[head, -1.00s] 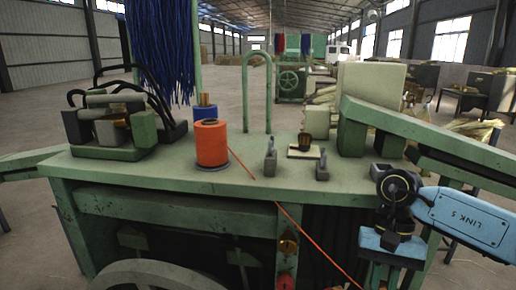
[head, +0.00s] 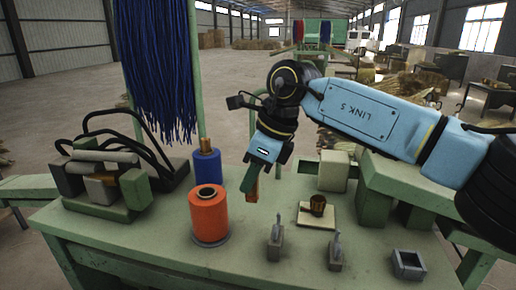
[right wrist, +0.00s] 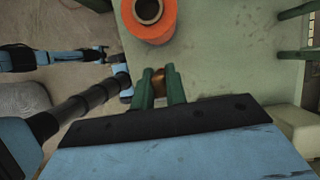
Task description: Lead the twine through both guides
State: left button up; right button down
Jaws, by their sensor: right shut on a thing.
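The orange twine spool (head: 209,215) stands upright on the green table, and its top shows in the right wrist view (right wrist: 149,26). Two small grey upright metal pieces, which look like the guides, stand at the table's front: a left one (head: 275,241) and a right one (head: 336,252). My right gripper (head: 250,190) points down behind and right of the spool, beyond the guides. Its green fingers (right wrist: 159,80) are shut on a small copper-brown piece (right wrist: 158,88), probably the twine's end. No loose strand can be made out.
A blue spool (head: 207,167) stands behind the orange one. A pale plate with a brass cup (head: 317,206) is right of my gripper, and an open grey square block (head: 408,264) is at the front right. Blue strands (head: 158,70) hang at the left. Bare tabletop lies between.

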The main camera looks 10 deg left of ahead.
jog(key=shift+s+a+r, duration=0.1)
jog(key=shift+a+r, duration=0.05)
jog(key=shift+r, duration=0.2)
pick_arm(q)
jog(key=s+f+b, duration=0.3)
jog(key=s, duration=0.3)
jog(key=w+f+b, duration=0.2)
jog(key=f+b, duration=0.2)
jog(key=shift+w+f+b, duration=0.3)
jog(key=shift+w, duration=0.1)
pick_arm(e)
jog(key=s+d, duration=0.2)
jog(key=d, duration=1)
jog(key=shift+s+d+r, duration=0.2)
jog(key=shift+s+d, duration=0.1)
jog(key=shift+d, duration=0.1)
pick_arm(q)
jog(key=shift+w+r, duration=0.15)
jog(key=shift+w, duration=0.05)
pick_arm(e)
jog(key=shift+a+f, duration=0.1)
jog(key=shift+f, duration=0.1)
jog(key=shift+f, duration=0.1)
